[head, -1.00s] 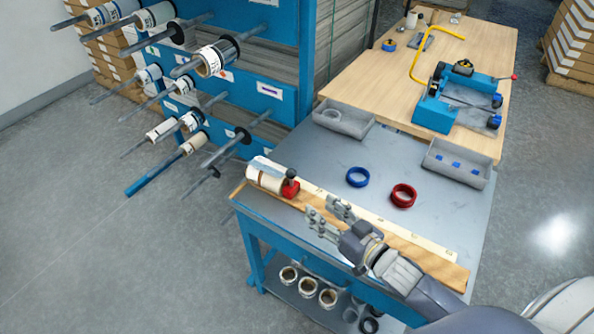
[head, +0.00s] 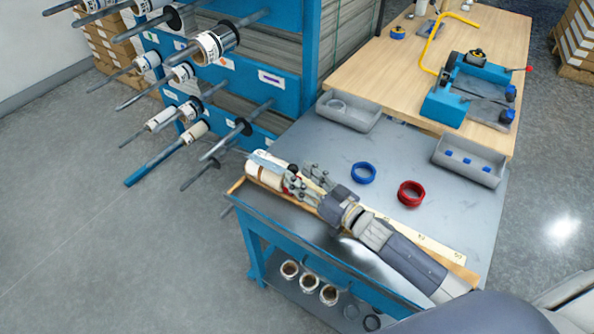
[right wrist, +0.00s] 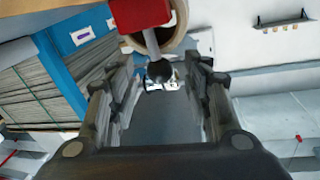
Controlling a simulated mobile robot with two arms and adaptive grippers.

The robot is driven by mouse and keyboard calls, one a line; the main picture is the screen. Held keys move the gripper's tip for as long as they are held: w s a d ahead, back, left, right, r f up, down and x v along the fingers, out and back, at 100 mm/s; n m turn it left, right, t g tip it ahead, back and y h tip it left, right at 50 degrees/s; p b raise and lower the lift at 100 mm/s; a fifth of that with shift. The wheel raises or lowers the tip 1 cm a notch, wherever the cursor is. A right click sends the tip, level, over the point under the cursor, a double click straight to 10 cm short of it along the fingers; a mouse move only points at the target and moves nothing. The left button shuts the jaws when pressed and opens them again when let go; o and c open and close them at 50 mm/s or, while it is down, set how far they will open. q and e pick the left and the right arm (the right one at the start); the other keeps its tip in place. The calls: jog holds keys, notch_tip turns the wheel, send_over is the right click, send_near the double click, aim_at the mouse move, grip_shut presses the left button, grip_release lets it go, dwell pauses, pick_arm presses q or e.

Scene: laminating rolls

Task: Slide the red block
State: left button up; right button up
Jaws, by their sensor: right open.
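The red block (right wrist: 143,14) shows at the top of the right wrist view, with its black ball knob (right wrist: 160,72) in the gap between my fingers. In the head view my right gripper hides most of the block. My right gripper (head: 302,180) is open, with its fingers to either side of the knob; I cannot tell whether they touch it. A white roll (head: 264,171) lies just left of the block at the left end of the wooden board (head: 238,186). A pale ruler strip (head: 412,228) runs along the board. My left gripper is not in view.
A blue ring (head: 364,173) and a red ring (head: 411,194) lie on the grey cart top (head: 350,145) behind my right arm. Two grey trays (head: 470,160) (head: 349,110) stand at its far edge. A blue rack with rolls on rods (head: 283,90) stands at the left.

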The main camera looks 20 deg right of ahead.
jog(key=shift+x, duration=1.05)
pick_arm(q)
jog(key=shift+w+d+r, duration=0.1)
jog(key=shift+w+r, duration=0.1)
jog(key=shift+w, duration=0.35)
